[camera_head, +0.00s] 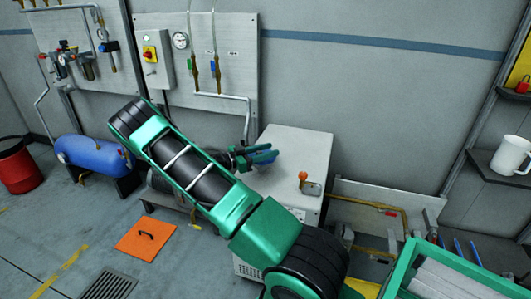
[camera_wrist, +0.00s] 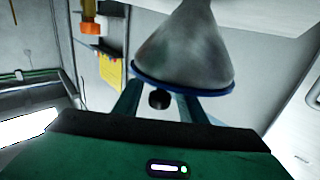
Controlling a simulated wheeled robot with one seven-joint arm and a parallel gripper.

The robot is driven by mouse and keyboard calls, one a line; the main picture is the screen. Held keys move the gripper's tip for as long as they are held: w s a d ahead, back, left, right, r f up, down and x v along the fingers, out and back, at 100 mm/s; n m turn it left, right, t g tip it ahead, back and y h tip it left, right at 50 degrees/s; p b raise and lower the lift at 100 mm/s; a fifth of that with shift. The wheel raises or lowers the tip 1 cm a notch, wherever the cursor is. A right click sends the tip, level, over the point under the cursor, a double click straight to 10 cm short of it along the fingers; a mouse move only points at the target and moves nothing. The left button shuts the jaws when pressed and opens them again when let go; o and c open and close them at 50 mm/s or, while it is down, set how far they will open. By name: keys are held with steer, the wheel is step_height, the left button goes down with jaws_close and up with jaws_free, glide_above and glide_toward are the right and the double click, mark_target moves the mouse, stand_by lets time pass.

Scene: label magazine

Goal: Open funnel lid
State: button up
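In the wrist view a grey cone-shaped funnel (camera_wrist: 180,45) shows with its wide end towards my gripper. A blue lid (camera_wrist: 190,92) edges that wide end, and a small black knob (camera_wrist: 159,98) sticks out from it. My gripper (camera_wrist: 160,100) has its two fingers apart, one on each side of the knob, with a visible gap around it. In the head view my gripper (camera_head: 243,158) is beside the blue lid (camera_head: 263,156), over the left side of the white cabinet. The funnel body is mostly hidden there.
The white cabinet (camera_head: 300,150) carries an orange-topped fitting (camera_head: 303,176) to the right of the lid. A wall panel with pipes and valves (camera_head: 212,60) stands behind. A shelf with a white mug (camera_head: 510,155) and a green crate (camera_head: 405,265) are at the right.

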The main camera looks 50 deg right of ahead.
jaws_close()
steer(key=shift+r, duration=0.1)
